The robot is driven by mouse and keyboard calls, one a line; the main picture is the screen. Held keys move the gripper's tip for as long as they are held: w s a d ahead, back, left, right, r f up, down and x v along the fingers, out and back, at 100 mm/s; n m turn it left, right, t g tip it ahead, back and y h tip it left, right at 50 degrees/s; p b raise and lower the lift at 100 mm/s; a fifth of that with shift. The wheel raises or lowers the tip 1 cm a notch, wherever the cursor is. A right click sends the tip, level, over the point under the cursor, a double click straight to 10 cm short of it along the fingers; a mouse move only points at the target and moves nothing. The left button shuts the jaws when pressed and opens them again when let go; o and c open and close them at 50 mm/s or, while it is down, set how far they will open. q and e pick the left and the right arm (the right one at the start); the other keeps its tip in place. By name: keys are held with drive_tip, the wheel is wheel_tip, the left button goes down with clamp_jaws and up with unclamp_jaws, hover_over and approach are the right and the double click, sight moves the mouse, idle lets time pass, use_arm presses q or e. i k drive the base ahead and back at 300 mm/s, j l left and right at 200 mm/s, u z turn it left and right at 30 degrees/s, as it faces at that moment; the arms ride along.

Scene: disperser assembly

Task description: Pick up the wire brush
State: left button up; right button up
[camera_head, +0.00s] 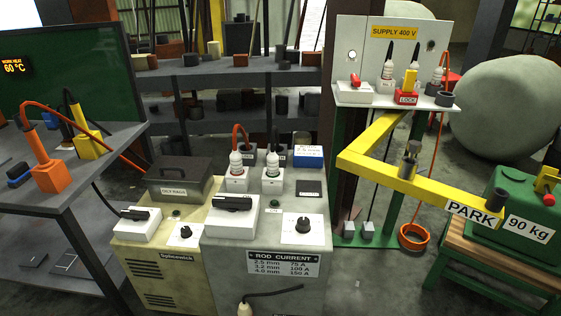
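No object in view is clearly a wire brush. A small blue and black block-shaped thing (18,174) lies on the dark table (75,180) at the left, beside an orange holder (48,176). It may be the brush, but it is too small to tell. Neither of my grippers is in view.
A yellow holder (90,145) with cables stands on the same table. A yellow beam (385,172) reaches towards a green 90 kg block (515,215) at the right. Shelves stand behind.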

sight(19, 174)
drive_tip(key=u, duration=1.5)
